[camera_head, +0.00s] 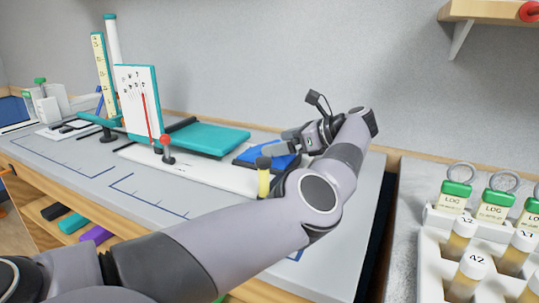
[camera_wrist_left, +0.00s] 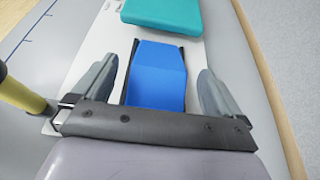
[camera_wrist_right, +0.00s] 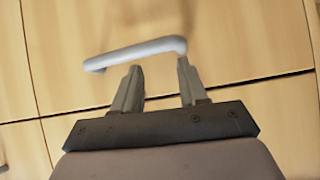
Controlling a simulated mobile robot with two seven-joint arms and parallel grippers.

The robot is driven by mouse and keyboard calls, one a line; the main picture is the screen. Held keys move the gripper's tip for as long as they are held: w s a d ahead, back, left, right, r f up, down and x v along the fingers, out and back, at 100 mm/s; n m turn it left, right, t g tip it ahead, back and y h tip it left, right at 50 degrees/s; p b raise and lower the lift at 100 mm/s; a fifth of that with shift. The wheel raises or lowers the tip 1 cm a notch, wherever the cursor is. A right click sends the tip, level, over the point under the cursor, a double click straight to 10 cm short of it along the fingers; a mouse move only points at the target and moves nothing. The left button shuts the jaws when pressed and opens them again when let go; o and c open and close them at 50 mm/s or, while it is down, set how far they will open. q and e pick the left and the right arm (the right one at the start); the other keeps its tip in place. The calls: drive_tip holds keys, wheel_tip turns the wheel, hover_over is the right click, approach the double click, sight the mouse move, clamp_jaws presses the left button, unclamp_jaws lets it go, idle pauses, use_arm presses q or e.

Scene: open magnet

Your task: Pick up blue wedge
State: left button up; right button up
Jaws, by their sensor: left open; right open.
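The blue wedge (camera_wrist_left: 157,74) lies on a white base plate (camera_wrist_left: 95,62), between dark side rails, in the left wrist view. In the head view the blue wedge (camera_head: 266,153) is partly hidden by my left arm. My left gripper (camera_wrist_left: 161,85) is open, with one finger on each side of the wedge and gaps between. I cannot tell how high above the plate the fingertips are. My right gripper (camera_wrist_right: 160,75) is open and empty in front of a wooden cabinet front, near a grey handle (camera_wrist_right: 135,52).
A teal block (camera_head: 208,138) lies beyond the wedge on the same plate. A white card panel (camera_head: 138,100), a red-knobbed lever (camera_head: 166,147) and a yellow post (camera_head: 264,178) stand nearby. A vial rack (camera_head: 425,250) is at the right. Bare grey tabletop lies at the front left.

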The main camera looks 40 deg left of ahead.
use_arm(q)
drive_tip(key=x, duration=0.4)
drive_tip(key=shift+p, duration=0.3)
drive_tip(key=c, duration=1)
drive_tip(key=shift+r, duration=0.1)
